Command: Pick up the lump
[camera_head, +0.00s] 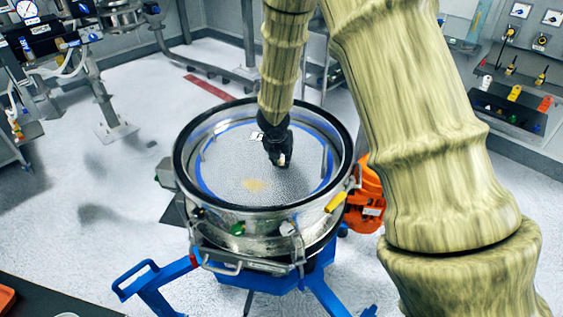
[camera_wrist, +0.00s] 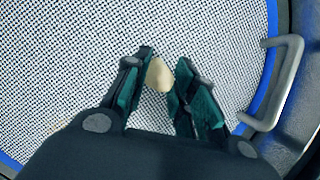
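The lump (camera_wrist: 159,74) is small, pale cream and rounded. It sits between the two fingertips of my gripper (camera_wrist: 162,64) in the wrist view, and it fills the gap, with a finger against each side. The fingers slant in toward each other and look shut on it. In the head view my gripper (camera_head: 280,160) points down over the right-centre part of the sifter's mesh (camera_head: 235,165), with a pale spot at its tips. I cannot tell whether the lump touches the mesh or is just above it.
The sifter's round metal rim (camera_head: 184,178) surrounds the mesh, with a blue ring inside. A grey handle (camera_wrist: 285,85) stands near the mesh edge. A blue wheeled frame (camera_head: 155,283) and an orange motor (camera_head: 368,205) are beside the sifter.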

